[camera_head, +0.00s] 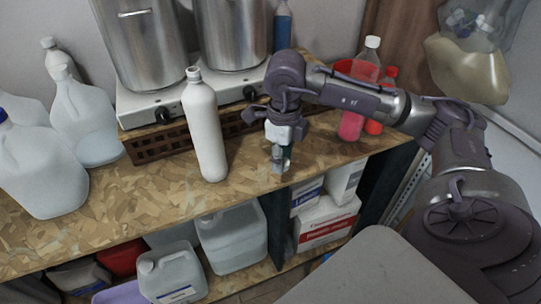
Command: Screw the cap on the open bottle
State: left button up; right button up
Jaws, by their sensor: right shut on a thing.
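A tall white bottle (207,130) stands upright near the front edge of the wooden shelf, left of my right gripper. Its narrow neck (194,75) shows at the top with no cap seen on it. My right gripper (280,166) points down by the shelf's front edge, apart from the bottle and lower than its neck. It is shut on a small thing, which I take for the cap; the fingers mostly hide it. My left gripper is not in view.
Several white jugs (82,118) crowd the left of the shelf (150,190). Steel pots (140,45) on hotplates and a brown rack (160,146) stand behind the bottle. Red and pink bottles (352,122) stand right. More containers (232,240) fill the lower shelf.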

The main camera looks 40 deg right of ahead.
jog(key=shift+s+r, duration=0.4)
jog(key=shift+s, duration=0.2)
jog(key=shift+a+f+n, duration=0.2)
jog(key=shift+a+n, duration=0.25)
jog(key=shift+n, duration=0.45)
jog(key=s+a+f+n, duration=0.1)
jog(key=a+n, duration=0.5)
jog(key=n, duration=0.8)
jog(key=s+a+f+n, duration=0.2)
jog(key=a+n, duration=0.3)
jog(key=n, duration=1)
jog(key=shift+s+a+f, duration=0.15)
jog(key=shift+a+f, duration=0.15)
jog(key=shift+a, duration=0.1)
jog(key=shift+s+d, duration=0.1)
